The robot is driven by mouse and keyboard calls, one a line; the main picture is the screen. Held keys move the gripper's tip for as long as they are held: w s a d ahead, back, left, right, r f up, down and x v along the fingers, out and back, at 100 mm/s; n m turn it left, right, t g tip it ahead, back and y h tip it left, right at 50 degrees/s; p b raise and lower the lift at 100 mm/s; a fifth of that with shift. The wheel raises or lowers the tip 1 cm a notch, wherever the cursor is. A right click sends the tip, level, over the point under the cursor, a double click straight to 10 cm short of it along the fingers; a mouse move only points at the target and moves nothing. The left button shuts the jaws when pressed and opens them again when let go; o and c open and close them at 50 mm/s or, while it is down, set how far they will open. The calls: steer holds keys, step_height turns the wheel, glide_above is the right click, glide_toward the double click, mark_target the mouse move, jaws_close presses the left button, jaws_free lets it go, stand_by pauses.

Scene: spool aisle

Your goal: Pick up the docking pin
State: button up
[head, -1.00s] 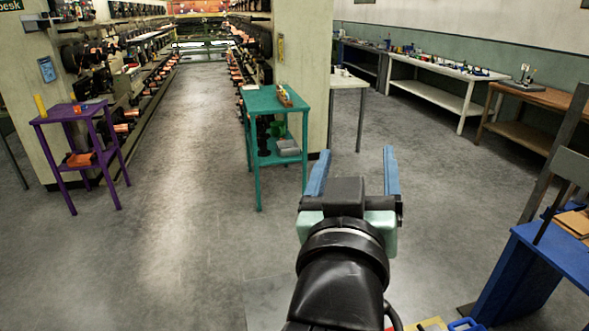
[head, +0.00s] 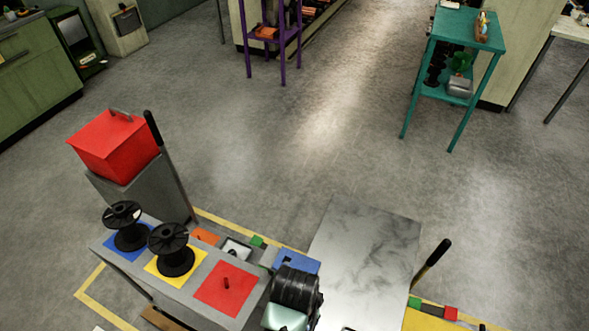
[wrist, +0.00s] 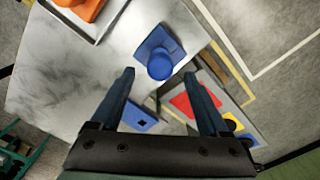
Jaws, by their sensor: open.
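In the wrist view, a blue piece (wrist: 160,52) with a round post on a square plate sits on the pale marbled top (wrist: 70,70). It looks most like the docking pin, though I cannot be sure. My gripper (wrist: 160,75) is open and empty. Its two dark blue fingers point towards the blue piece, with the post showing between and just past the fingertips. A flat blue block with a dark hole (wrist: 140,118) shows between the fingers, nearer the palm. In the head view my wrist hides the fingers, and the blue piece is not seen.
A tray (wrist: 102,22) holds an orange piece. In the head view, black spools stand on blue and yellow squares beside a bare red square (head: 226,288). A red box (head: 112,147) stands behind them. A teal stand (head: 474,28) is farther right. The floor between is clear.

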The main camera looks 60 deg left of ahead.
steer(key=shift+d+f+p, duration=0.15)
steer(key=shift+f+p, duration=0.3)
steer(key=shift+f, duration=2.7)
jaws_close()
